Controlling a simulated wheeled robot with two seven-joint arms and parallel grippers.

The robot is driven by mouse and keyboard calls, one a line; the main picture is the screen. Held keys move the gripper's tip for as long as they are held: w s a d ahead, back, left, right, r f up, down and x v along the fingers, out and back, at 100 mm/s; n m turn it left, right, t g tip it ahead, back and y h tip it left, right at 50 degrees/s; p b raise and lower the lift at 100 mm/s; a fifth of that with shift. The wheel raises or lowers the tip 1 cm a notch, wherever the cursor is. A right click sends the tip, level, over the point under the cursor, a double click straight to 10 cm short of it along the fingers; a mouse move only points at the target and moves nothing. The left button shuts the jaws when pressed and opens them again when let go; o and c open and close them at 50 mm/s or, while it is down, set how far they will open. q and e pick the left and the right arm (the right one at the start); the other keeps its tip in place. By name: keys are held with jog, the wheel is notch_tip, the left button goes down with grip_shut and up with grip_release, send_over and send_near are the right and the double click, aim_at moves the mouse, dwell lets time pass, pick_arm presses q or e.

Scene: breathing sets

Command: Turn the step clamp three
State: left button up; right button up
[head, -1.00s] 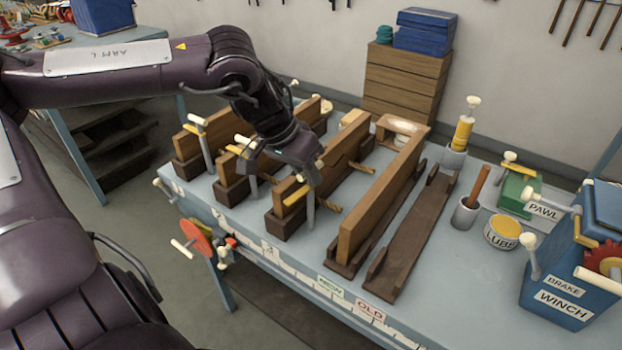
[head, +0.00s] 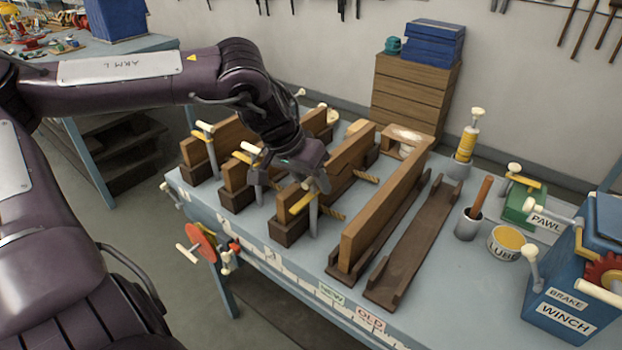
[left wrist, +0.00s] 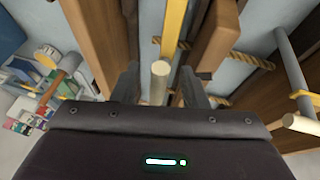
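The third clamp (head: 313,216) from the left stands at the front end of a wooden block pair, with a grey post and a yellow bar. My left gripper (head: 290,187) is directly above it, pointing down, its two fingers spread. In the left wrist view the clamp's cream handle (left wrist: 160,72) lies between the open fingers (left wrist: 160,92), with a gap on each side. In the head view the gripper hides this handle. The first clamp (head: 211,150) and second clamp (head: 246,155) stand to the left. My right gripper is out of view.
A long wooden beam (head: 375,215) and a dark tray (head: 418,240) lie right of the clamp. A grey cup (head: 468,224), a lube tin (head: 505,242) and a blue winch box (head: 562,285) stand further right. A red wheel (head: 202,243) is on the bench's front edge.

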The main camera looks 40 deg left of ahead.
pick_arm(q)
jog(key=shift+s+a+r, duration=0.1)
jog(key=shift+s+r, duration=0.05)
jog(key=shift+r, duration=0.35)
jog(key=v, duration=0.6)
jog(key=shift+s+r+b, duration=0.25)
jog(key=shift+b, duration=0.2)
jog(key=shift+a, duration=0.1)
